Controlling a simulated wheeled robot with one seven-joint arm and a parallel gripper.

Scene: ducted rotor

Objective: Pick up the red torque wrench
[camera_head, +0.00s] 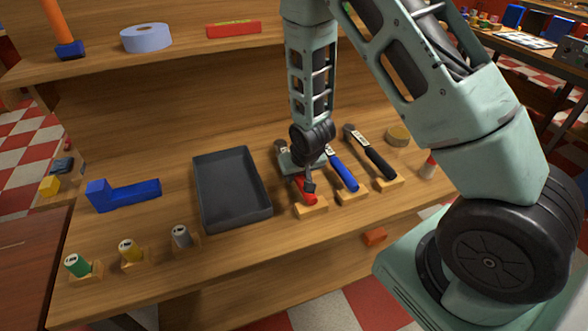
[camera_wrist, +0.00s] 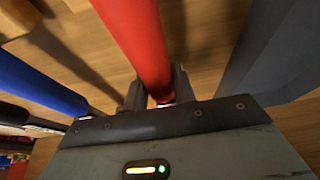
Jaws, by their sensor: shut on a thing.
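The red torque wrench (camera_head: 309,197) is on the wooden shelf, its red handle end over a small wooden block (camera_head: 311,209). My gripper (camera_head: 304,181) points down at it and is shut on it. In the wrist view the red handle (camera_wrist: 138,40) runs between the two fingers (camera_wrist: 159,90). I cannot tell whether the wrench still rests on its block or is slightly lifted. Part of the wrench is hidden behind my gripper.
A blue-handled wrench (camera_head: 344,174) and a black-handled wrench (camera_head: 378,164) lie close to the right on blocks. A dark grey tray (camera_head: 204,215) stands close to the left. A blue L-shaped piece (camera_head: 125,193) and several small cylinders are further left. An upper shelf (camera_head: 185,59) is behind.

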